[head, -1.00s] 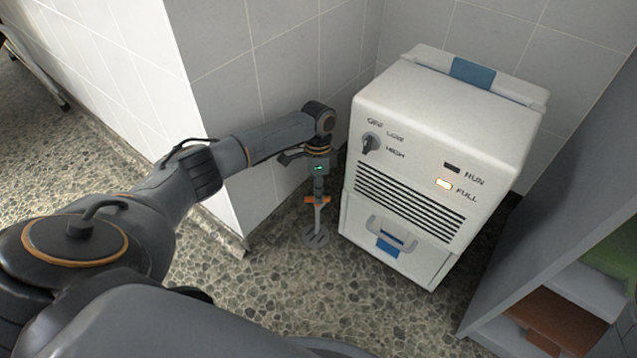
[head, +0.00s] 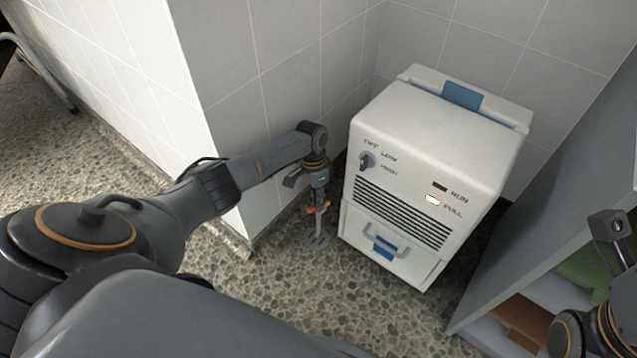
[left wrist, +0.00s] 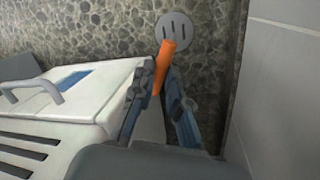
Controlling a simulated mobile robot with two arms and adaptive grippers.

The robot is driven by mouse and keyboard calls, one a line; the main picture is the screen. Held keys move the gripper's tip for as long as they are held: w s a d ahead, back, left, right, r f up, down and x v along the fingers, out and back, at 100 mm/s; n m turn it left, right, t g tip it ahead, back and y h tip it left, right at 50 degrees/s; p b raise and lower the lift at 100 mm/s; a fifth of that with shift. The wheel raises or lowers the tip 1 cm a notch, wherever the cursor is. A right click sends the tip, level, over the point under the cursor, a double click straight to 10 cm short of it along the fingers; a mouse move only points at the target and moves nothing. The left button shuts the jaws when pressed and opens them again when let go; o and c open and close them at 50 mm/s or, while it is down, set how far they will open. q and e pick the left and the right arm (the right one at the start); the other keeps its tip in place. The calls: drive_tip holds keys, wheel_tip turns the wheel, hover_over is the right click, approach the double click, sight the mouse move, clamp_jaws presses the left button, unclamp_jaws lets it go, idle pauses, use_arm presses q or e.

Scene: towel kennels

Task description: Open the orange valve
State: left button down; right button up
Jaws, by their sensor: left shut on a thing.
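The orange valve (head: 312,210) is low by the tiled wall, left of the white machine, above a round grey floor drain (head: 318,241). In the head view only small orange ends show on either side of my left gripper (head: 319,206), which points down at it. In the left wrist view the orange handle (left wrist: 168,62) runs between the two fingers of my left gripper (left wrist: 163,88), which is shut on it. The slotted drain (left wrist: 173,30) shows beyond the handle. The rest of the valve is hidden.
The white machine (head: 437,130), with a knob, vents and a drawer handle (head: 386,240), stands close right of my left gripper. The tiled wall (head: 290,95) is close behind. A grey shelf unit (head: 545,215) stands at the right. Pebbled floor lies open in front.

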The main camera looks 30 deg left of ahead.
use_arm(q)
drive_tip(key=shift+d, duration=0.1)
idle(0.3)
drive_tip(key=c, duration=1.3)
unclamp_jaws()
drive_tip(key=shift+c, duration=0.2)
wheel_tip(320, 180, up, 12)
drive_tip(key=w+a, duration=0.1)
drive_tip(key=a, duration=0.1)
drive_tip(key=shift+w, duration=0.15)
drive_tip(key=shift+f, duration=0.15)
